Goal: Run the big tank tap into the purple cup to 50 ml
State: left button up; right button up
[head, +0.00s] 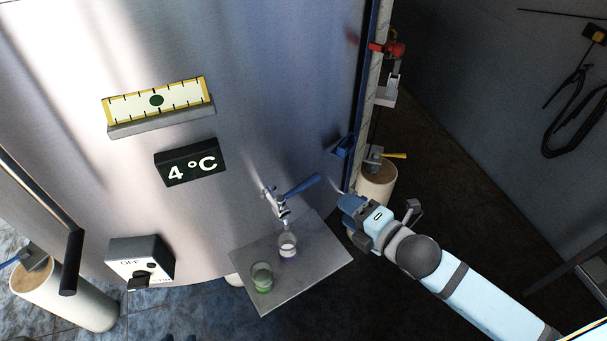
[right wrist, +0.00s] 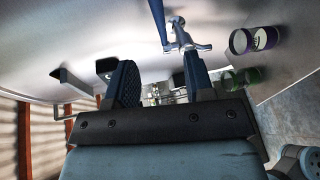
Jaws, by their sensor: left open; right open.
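The tank tap (head: 277,205) sticks out of the steel tank wall, with a blue lever (head: 299,187) pointing right. The purple cup (head: 288,245) stands upright on a grey shelf (head: 311,270) just below the tap; its purple colour shows in the right wrist view (right wrist: 240,41). I cannot tell whether it holds any liquid. My right gripper (head: 352,207) is open and empty, to the right of the lever and apart from it. In the right wrist view the tap (right wrist: 180,38) shows beyond the fingers. My left gripper is not in view.
A green cup (head: 262,276) stands on the shelf, left of the purple one. A switch box (head: 140,259), a 4 °C display (head: 187,162) and a yellow-framed gauge (head: 157,100) are on the tank. A red-handled valve (head: 388,49) and a yellow-handled fitting (head: 376,155) are at the right.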

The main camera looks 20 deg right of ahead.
aim_at(311, 185)
jog(key=p+x, duration=0.2)
jog(key=x, duration=1)
jog(key=shift+w+a+r, duration=0.1)
jog(key=shift+a+r, duration=0.05)
jog(key=shift+w+a+f, duration=0.2)
jog(key=shift+w+a, duration=0.05)
jog(key=shift+w, duration=0.3)
grip_shut()
